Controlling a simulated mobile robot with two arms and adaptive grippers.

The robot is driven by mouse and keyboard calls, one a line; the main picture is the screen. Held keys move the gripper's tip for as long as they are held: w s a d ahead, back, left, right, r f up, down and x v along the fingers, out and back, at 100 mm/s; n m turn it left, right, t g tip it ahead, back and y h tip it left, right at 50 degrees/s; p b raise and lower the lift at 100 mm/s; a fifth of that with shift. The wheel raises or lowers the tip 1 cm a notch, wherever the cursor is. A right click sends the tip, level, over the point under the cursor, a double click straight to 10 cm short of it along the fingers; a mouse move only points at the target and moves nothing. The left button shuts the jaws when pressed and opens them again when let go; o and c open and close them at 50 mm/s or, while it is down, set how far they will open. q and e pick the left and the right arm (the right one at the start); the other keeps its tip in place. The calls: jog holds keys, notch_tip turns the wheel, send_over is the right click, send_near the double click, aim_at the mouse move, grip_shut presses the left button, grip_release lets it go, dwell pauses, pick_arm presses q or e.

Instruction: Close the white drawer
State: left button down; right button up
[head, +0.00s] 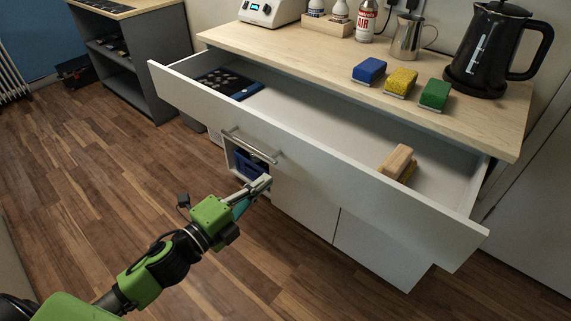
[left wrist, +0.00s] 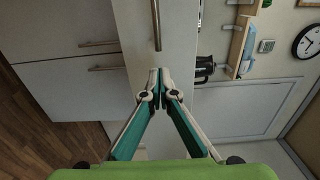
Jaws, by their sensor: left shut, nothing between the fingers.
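The white drawer (head: 330,165) is pulled well out from under the wooden counter. Its front panel has a metal bar handle (head: 250,147). Inside lie a dark blue tray (head: 246,93) with small pieces at the left and a wooden-backed brush (head: 397,162) at the right. My left gripper (head: 264,183) is shut and empty, just below and in front of the handle. In the left wrist view the shut fingertips (left wrist: 160,72) point at the white drawer front (left wrist: 178,40), close to the handle (left wrist: 156,25); whether they touch it I cannot tell. My right gripper is not in view.
An open cubby with a blue bin (head: 247,163) lies below the drawer. A grey shelf (head: 130,60) stands at left; the wooden floor in front is clear.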

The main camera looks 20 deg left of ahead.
aim_at(293, 158)
pick_arm(q)
jog(key=shift+x, duration=4.15)
